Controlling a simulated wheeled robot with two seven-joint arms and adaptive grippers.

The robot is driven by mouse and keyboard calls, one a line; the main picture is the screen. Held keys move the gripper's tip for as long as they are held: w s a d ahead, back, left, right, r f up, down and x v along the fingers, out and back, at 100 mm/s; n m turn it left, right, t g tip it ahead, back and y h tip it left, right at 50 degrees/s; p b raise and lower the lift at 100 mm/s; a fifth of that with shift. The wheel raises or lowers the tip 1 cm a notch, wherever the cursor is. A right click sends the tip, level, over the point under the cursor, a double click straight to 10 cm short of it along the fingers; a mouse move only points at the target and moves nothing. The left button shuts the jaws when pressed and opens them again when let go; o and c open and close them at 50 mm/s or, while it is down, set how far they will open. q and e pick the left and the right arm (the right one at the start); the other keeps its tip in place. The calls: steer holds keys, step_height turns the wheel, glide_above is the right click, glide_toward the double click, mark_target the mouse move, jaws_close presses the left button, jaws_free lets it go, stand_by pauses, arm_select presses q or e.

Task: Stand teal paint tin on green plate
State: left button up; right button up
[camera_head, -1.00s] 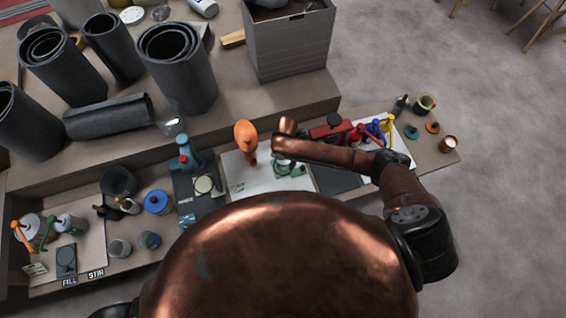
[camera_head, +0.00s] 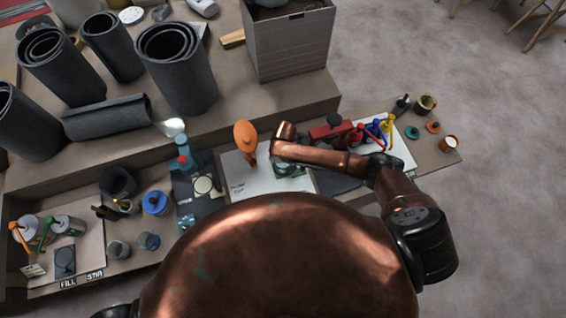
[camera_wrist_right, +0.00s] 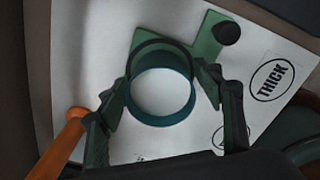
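The teal paint tin (camera_wrist_right: 160,112) shows in the right wrist view as a teal round wall with a pale middle, between the fingers of my right gripper (camera_wrist_right: 165,83). The fingertips flank it closely on both sides; I cannot tell whether they press on it. The green plate (camera_wrist_right: 207,47) lies beyond it on a white sheet, with a black knob at one corner. The tin overlaps the plate in this view; I cannot tell whether they touch. In the head view my right arm largely covers this spot, and the plate (camera_head: 291,171) shows partly beneath it. My left gripper is not in view.
An orange upright object (camera_head: 246,138) stands left of the right gripper. A red box (camera_head: 331,129) and several coloured tools sit to the right. A blue tin (camera_head: 156,202) stands at left. A large grey bin (camera_head: 290,42) is behind on the higher shelf.

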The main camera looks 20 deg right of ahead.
mark_target(283, 166)
steer(key=shift+o, duration=0.2)
steer(key=shift+r, duration=0.15)
step_height(283, 166, up, 12)
steer(key=p, duration=0.2)
steer(key=shift+s, duration=0.1)
stand_by(0.3)
